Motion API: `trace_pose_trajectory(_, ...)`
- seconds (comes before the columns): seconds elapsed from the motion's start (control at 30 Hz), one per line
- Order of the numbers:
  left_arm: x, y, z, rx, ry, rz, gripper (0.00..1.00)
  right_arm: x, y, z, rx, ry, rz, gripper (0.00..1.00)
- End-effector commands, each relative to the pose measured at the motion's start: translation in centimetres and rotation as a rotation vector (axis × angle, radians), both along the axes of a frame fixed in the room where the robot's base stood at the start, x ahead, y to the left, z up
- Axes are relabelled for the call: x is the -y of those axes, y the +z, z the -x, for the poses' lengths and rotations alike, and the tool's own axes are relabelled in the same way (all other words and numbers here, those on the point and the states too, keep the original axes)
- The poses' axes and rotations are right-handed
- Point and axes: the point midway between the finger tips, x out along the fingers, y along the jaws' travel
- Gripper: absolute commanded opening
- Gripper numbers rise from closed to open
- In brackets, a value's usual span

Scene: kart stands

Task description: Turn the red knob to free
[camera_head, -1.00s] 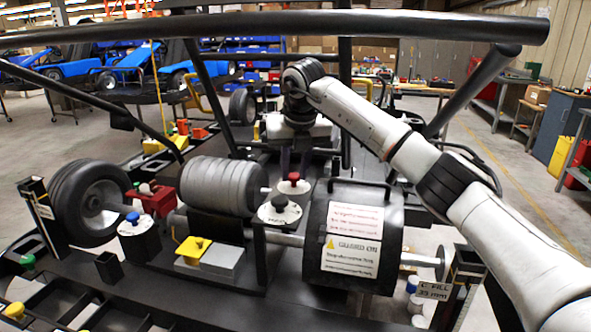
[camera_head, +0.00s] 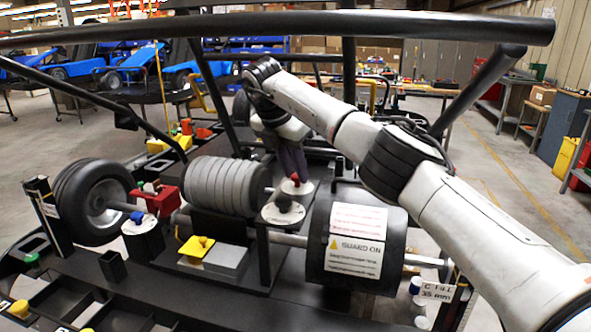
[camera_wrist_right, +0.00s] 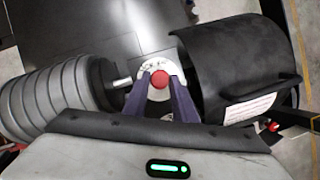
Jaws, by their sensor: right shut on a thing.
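The red knob (camera_head: 295,179) sits on a round white dial (camera_head: 297,187) between the ribbed grey cylinder and the black guarded drum. In the right wrist view the knob (camera_wrist_right: 160,79) shows as a red round top on its white dial (camera_wrist_right: 153,65). My right gripper (camera_head: 293,170) reaches down to it from behind, and its dark purple fingers (camera_wrist_right: 161,88) stand on either side of the knob, shut on it. The dial's lettering is too small to read. My left gripper does not show.
A dark knob on a white dial (camera_head: 284,211) stands just in front. The ribbed grey cylinder (camera_head: 222,186) is left and the guarded black drum (camera_head: 385,240) right. A black bar crosses the top.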

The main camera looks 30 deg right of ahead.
Motion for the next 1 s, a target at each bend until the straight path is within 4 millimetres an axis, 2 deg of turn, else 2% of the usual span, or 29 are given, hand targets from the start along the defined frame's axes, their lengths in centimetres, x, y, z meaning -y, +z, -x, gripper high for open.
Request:
trace_pose_trajectory(0.5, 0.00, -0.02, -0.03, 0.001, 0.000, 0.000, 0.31, -0.27, -0.18, -0.28, -0.001, -0.164, -0.003, 0.02)
trace_pose_trajectory(1.0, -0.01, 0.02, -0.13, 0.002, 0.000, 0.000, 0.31, -0.19, -0.06, -0.16, 0.002, -0.188, -0.001, 0.02)
